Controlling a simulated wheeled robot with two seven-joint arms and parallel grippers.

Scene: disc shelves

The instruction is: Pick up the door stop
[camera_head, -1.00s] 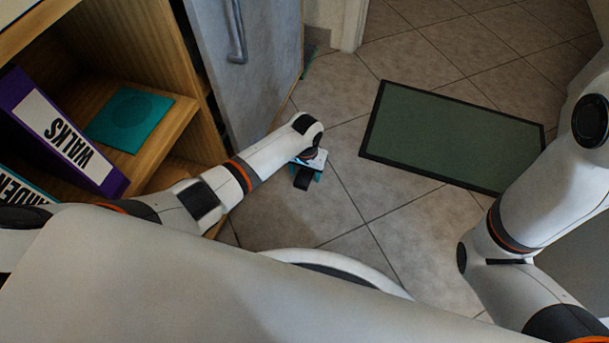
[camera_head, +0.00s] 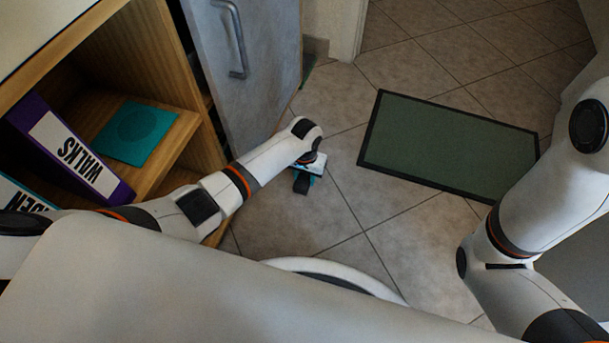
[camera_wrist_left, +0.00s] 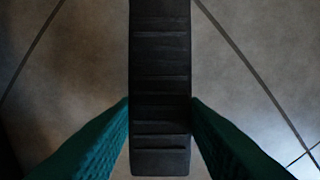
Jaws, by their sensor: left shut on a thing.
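The door stop (camera_wrist_left: 160,70) is a dark, ribbed strip. In the left wrist view it runs from the top edge down between the two teal fingers of my left gripper (camera_wrist_left: 160,118), which touch it on both sides. In the head view my left gripper (camera_head: 305,180) hangs over the tiled floor beside the grey door, and the dark door stop (camera_head: 301,185) shows just below the wrist. The gripper is shut on the door stop. How far it is off the floor I cannot tell. My right arm is at the right; its gripper is out of view.
A grey door (camera_head: 245,75) with a handle stands behind the left arm. A dark green mat (camera_head: 450,145) lies on the floor to the right.

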